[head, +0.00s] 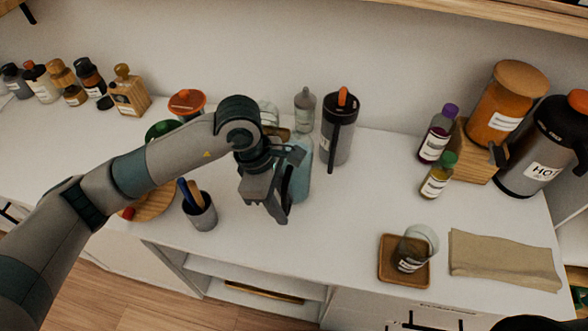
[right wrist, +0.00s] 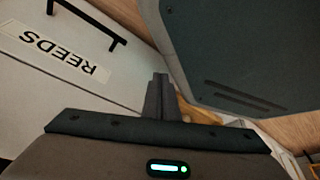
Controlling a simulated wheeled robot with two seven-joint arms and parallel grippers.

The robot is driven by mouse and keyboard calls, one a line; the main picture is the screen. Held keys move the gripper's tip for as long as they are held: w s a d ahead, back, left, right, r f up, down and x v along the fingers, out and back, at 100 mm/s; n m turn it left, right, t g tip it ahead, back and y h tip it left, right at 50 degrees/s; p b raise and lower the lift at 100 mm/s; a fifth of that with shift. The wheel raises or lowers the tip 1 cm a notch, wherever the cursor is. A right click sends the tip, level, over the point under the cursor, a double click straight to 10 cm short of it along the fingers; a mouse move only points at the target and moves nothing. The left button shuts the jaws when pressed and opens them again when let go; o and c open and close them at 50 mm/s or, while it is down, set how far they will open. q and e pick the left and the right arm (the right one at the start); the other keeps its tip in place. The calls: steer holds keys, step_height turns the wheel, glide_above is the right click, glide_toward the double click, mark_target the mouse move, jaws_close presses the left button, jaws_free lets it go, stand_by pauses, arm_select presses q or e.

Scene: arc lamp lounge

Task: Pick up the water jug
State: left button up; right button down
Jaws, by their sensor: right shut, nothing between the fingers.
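A pale blue, see-through vessel (head: 299,180), which looks like the water jug, stands on the white counter (head: 330,235). My left arm and gripper hide much of it, including any handle. My left gripper (head: 277,212) points down in front of it, at its left side. Whether the fingers touch it, or how far apart they are, I cannot tell. My right gripper (right wrist: 158,95) shows in the right wrist view, its fingers together and empty, away from the jug, near a white front labelled REEDS (right wrist: 65,55).
A grey tumbler with an orange top (head: 340,130) and a grey bottle (head: 305,110) stand behind the jug. A utensil cup (head: 200,212) is left of my left gripper. A glass on a wooden tray (head: 385,273) and a cloth (head: 500,258) lie right. The counter between jug and tray is clear.

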arm_select(q)
jaws_close()
arm_select(e)
steer(key=shift+w, duration=0.45)
steer(key=shift+s, duration=0.75)
arm_select(q)
steer(key=shift+r, duration=0.1)
arm_select(e)
steer(key=shift+w, duration=0.1)
